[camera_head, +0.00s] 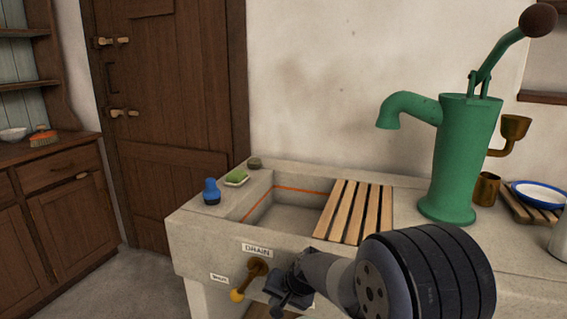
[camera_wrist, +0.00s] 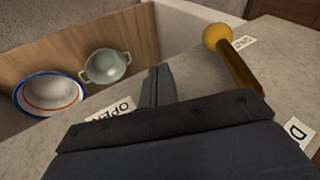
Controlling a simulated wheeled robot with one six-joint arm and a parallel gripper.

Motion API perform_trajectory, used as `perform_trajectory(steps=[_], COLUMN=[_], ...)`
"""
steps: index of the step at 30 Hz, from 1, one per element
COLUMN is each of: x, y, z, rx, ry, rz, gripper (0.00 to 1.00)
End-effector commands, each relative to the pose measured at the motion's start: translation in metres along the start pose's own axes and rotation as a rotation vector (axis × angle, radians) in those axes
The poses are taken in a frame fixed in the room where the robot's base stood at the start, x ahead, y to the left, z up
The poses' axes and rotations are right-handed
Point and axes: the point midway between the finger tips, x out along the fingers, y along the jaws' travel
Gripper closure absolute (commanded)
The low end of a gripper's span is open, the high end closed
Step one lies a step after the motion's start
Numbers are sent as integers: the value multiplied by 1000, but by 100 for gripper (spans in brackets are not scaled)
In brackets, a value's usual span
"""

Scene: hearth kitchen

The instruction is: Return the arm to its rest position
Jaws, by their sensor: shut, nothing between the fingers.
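My gripper (camera_head: 284,300) is at the front of the stone sink (camera_head: 190,226), at the low end of my arm in the head view. In the wrist view its fingers (camera_wrist: 157,78) are together and empty. The drain lever (camera_head: 256,266) is just left of the gripper in the head view, pointing down and left to its yellow knob (camera_head: 237,295). In the wrist view the lever (camera_wrist: 236,65) lies right of the fingers, with a gap between; its knob is by a small label (camera_wrist: 244,43). Part of the gripper is hidden in the head view.
A green pump (camera_head: 462,160) stands on the right of the sink, beside a slatted rack (camera_head: 356,211). A blue bottle (camera_head: 211,192) and a green soap (camera_head: 237,175) are at the left rim. In the wrist view, a rimmed bowl (camera_wrist: 50,93) and a pale pot (camera_wrist: 106,67) are near the wooden surface.

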Motion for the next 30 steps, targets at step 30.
perform_trajectory(steps=[30], x=[-37], y=[2], z=[-7], rx=[-56], ry=[-46], rz=[242], gripper=[100])
